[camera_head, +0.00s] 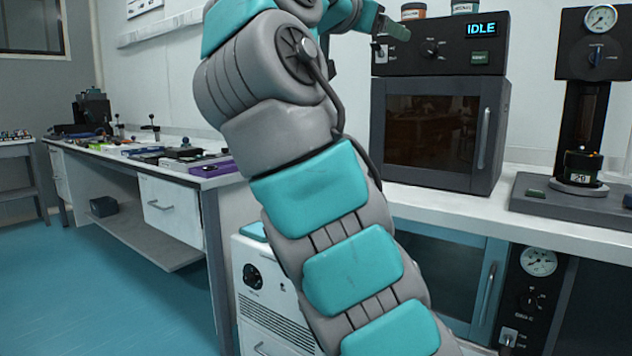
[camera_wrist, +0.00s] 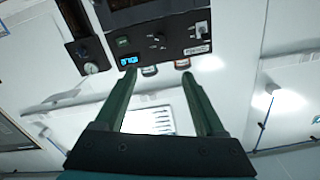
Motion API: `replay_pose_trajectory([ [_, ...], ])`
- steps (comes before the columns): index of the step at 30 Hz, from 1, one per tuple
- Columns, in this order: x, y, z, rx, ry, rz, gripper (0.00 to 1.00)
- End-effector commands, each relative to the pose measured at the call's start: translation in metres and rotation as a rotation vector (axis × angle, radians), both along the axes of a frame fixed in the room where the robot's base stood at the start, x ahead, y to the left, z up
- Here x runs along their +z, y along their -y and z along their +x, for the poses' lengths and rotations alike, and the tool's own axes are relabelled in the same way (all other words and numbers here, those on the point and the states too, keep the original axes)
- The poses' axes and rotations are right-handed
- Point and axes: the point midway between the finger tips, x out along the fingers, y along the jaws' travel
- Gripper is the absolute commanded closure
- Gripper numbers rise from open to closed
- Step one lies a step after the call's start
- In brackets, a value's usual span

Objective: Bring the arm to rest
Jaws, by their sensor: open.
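My arm (camera_head: 310,190), in teal and grey segments, rises through the middle of the head view and bends at the top. The tilted wrist view looks past the fingers at the wall and the oven's control panel (camera_wrist: 165,38).
A dark oven (camera_head: 430,130) reading IDLE stands on the right bench, with two jars (camera_head: 413,11) (camera_head: 465,7) on top. A press with a gauge (camera_head: 600,18) stands right of it. A cluttered bench (camera_head: 165,200) is at left. Blue floor (camera_head: 90,290) at left is clear.

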Motion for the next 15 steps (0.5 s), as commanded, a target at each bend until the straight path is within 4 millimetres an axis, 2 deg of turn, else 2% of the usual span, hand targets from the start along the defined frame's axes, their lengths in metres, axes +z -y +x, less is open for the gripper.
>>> replay_pose_trajectory([
  [8, -0.006, 0.006, 0.008, -0.020, -0.081, -0.049, 0.28],
  [15, -0.021, 0.019, 0.019, -0.043, -0.205, -0.101, 0.28],
])
